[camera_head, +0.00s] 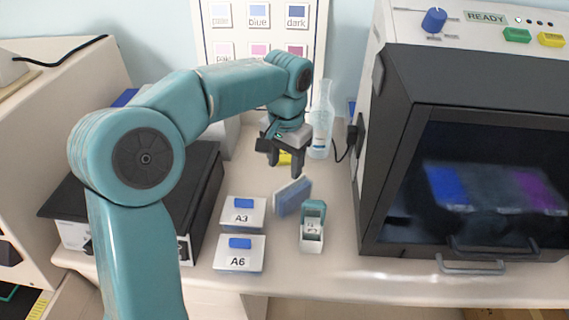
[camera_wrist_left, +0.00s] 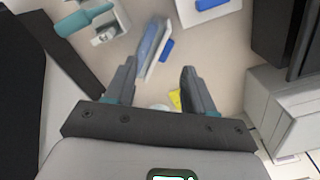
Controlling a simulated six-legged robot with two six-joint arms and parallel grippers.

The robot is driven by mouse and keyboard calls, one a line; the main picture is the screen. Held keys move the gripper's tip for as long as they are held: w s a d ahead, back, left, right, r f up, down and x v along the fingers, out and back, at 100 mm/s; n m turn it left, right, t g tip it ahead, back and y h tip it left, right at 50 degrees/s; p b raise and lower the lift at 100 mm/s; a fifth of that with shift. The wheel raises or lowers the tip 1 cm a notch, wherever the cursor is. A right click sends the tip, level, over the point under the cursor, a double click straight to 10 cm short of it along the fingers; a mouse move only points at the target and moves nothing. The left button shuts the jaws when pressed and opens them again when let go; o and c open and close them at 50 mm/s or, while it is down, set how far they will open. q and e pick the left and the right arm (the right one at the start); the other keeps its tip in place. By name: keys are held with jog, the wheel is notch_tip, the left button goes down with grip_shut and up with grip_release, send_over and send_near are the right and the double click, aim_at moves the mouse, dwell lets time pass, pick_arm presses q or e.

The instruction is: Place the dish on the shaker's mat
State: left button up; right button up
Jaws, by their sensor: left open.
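Two white-lidded dishes with blue knobs, labelled A3 (camera_head: 238,218) and A6 (camera_head: 226,262), sit on the bench beside a low device with a flat black top (camera_head: 205,165), which looks like the shaker and its mat. A similar flat blue-and-white piece (camera_head: 292,197) stands on edge to their right; I cannot tell whether it is a dish or a lid. My left gripper (camera_head: 284,168) is open and empty, pointing down behind this piece and apart from it. In the left wrist view, the piece (camera_wrist_left: 152,43) shows beyond the open fingers (camera_wrist_left: 159,72).
A clear bottle (camera_head: 321,125) and a yellow item (camera_head: 285,158) are at the back. A large dark-windowed machine (camera_head: 480,190) fills the right. My left arm partly hides the black-topped device.

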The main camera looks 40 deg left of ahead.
pick_arm(q)
notch_tip(320, 180, up, 7)
jog(key=w+d+m+p, duration=0.1)
jog(key=d+m+p, duration=0.1)
jog(key=d+p, duration=0.1)
send_over(294, 187)
jog(key=shift+m+y, duration=0.3)
jog(key=f, duration=1)
jog(key=shift+s+d+f, duration=0.15)
jog(key=shift+d+f, duration=0.15)
jog(key=shift+f, duration=0.1)
jog(key=f, duration=0.6)
jog(key=shift+a+p, duration=0.3)
pick_arm(e)
notch_tip(294, 187, up, 5)
jog(key=shift+f, duration=0.1)
pick_arm(q)
jog(key=shift+f+b, duration=0.2)
jog(key=shift+b, duration=0.1)
pick_arm(e)
jog(key=shift+f, duration=0.25)
